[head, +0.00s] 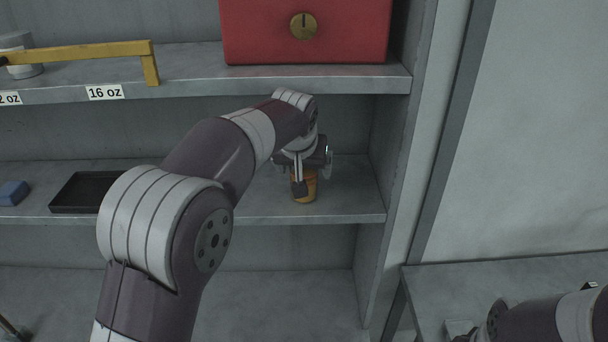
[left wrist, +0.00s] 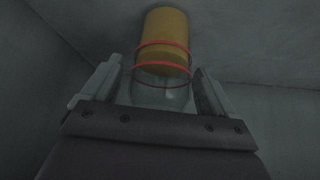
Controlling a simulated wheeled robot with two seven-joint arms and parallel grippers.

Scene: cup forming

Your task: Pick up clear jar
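The clear jar (left wrist: 163,95) shows in the left wrist view as a glass vessel with red bands and an amber-yellow part (left wrist: 165,32) at its far end. In the head view the jar (head: 310,183) is a small amber shape on the lower shelf, partly hidden by my left gripper (head: 301,186). In the left wrist view the fingers of this gripper (left wrist: 160,85) are apart, one on each side of the jar's clear part, with a narrow gap visible at the left. My right arm enters the head view at the bottom right; its fingers are not visible.
The lower shelf (head: 255,205) also holds a black tray (head: 85,191) and a blue block (head: 12,193). The upper shelf (head: 190,75) is above my left wrist and carries a red box (head: 300,45) and a yellow bar (head: 90,52). A side wall stands right of the jar.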

